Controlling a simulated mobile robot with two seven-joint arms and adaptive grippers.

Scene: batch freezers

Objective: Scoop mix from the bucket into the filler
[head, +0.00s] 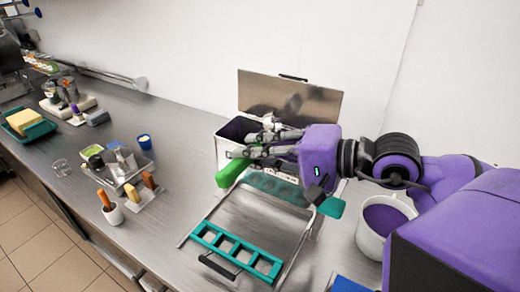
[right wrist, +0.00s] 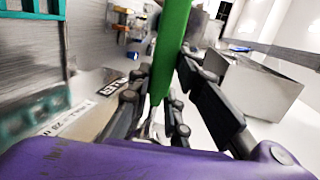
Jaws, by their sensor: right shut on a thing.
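My right gripper (head: 258,147) is shut on the green handle of the scoop (head: 232,172), beside an open metal box with a dark inside (head: 238,130). This box seems to be the filler; its lid (head: 300,102) stands raised behind it. In the right wrist view the green handle (right wrist: 172,45) runs up between the fingers, with a bit of metal neck below it. The scoop's bowl is hidden, so I cannot tell whether it holds mix. The white bucket (head: 364,240) with purple mix (head: 385,218) stands at the right, under my right arm. My left gripper is out of view.
A metal tray (head: 262,220) with a teal rack (head: 236,252) lies in front of the box. Small tubs and handled tools (head: 112,214) stand to the left. A teal tray (head: 30,131) with a yellow block is at the far left. Counter between is partly clear.

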